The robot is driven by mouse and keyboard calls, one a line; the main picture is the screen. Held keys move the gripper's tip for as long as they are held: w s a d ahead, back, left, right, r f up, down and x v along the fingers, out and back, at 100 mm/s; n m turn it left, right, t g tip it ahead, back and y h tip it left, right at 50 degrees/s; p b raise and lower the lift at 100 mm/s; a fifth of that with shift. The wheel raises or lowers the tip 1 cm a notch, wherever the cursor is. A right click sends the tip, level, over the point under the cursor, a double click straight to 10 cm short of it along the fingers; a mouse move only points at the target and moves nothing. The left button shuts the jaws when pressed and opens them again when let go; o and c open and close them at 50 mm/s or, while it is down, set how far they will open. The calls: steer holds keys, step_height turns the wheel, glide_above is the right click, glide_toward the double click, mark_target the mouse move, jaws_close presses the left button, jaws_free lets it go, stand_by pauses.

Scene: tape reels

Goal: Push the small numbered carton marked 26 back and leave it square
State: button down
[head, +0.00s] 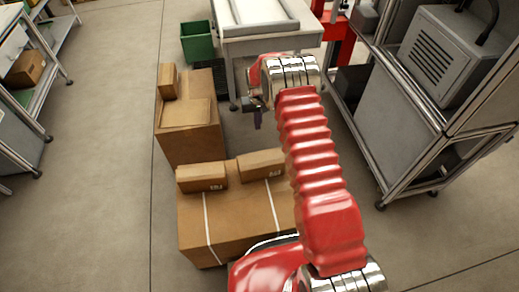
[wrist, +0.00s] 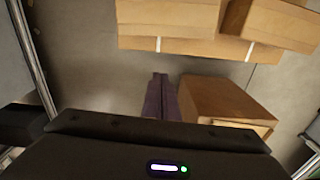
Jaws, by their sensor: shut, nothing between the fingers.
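Two small brown cartons sit on a large strapped carton (head: 235,222) in the head view. The left small carton (head: 202,178) and the right small carton (head: 262,165) each carry a small label, too small to read, so I cannot tell which is 26. They also show at the top of the wrist view, the right one (wrist: 168,14) at left and the left one (wrist: 270,20) at right. My gripper (head: 258,121) hangs beyond the large carton, apart from both small cartons. Its dark fingers (wrist: 160,80) are shut and empty.
Another large carton (head: 190,143) with a flat box (head: 186,113) and a small upright box (head: 168,80) stands behind at left. A white table (head: 270,47), a green bin (head: 196,45) and a grey metal rack (head: 400,140) surround the area. Open floor lies left.

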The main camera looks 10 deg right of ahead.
steer(key=shift+f, duration=1.7)
steer(key=shift+f, duration=0.1)
steer(key=s+f, duration=0.4)
steer(key=f, duration=0.5)
steer(key=shift+f, duration=0.35)
steer(key=shift+a, duration=0.1)
steer(key=shift+s, duration=0.2)
